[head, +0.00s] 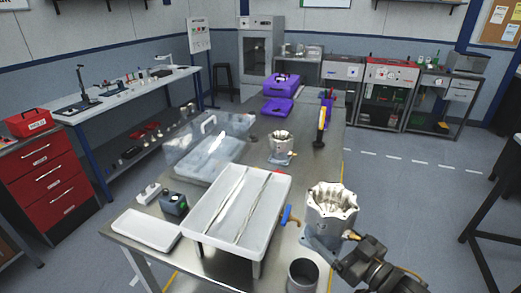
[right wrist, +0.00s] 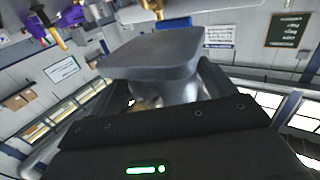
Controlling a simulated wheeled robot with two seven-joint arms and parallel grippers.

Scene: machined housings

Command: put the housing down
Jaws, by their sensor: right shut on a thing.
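A silver machined housing (head: 331,203) with a scalloped open top and a grey base is at the right edge of the table (head: 230,265) in the head view. My right gripper (head: 345,247) is shut on it, low at its near right side. The housing looks upright and appears raised; its exact height over the table cannot be told. In the right wrist view a grey flat piece and a silver body (right wrist: 165,88) lie between the dark jaws. A second, similar housing (head: 281,146) stands further back on the table. My left gripper is not in view.
A white tray (head: 207,237) with long thin strips stands left of the held housing. A grey cup (head: 302,277) is in front, a blue-handled item (head: 290,217) between.

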